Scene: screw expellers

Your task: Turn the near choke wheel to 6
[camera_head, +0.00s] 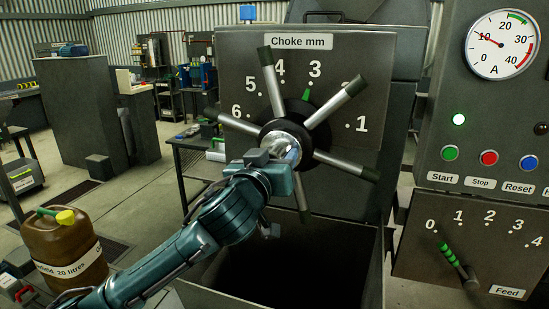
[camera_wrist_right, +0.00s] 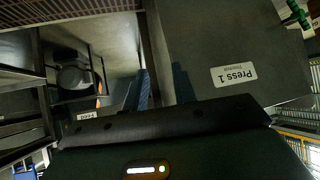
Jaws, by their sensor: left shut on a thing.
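The near choke wheel (camera_head: 342,104) has grey spokes with dark ends around a bright hub, in front of a plate (camera_head: 352,70) marked 1 to 6 from right to left under "Choke mm". A green pointer (camera_head: 306,95) on the wheel stands just below the 3. My left gripper (camera_head: 285,158) is at the hub and shut on the wheel; its body hides the lower-left part, and the exact grip cannot be told. My right gripper (camera_wrist_right: 163,88) is out of the head view; its wrist view shows two bluish fingers apart with nothing between them.
A control panel (camera_head: 440,110) with a gauge (camera_head: 502,45) near 10, lit lamp and buttons stands at the right, above a feed lever (camera_head: 458,263). An open dark hopper (camera_head: 365,290) lies below the wheel. A brown oil can (camera_head: 60,245) stands at the lower left.

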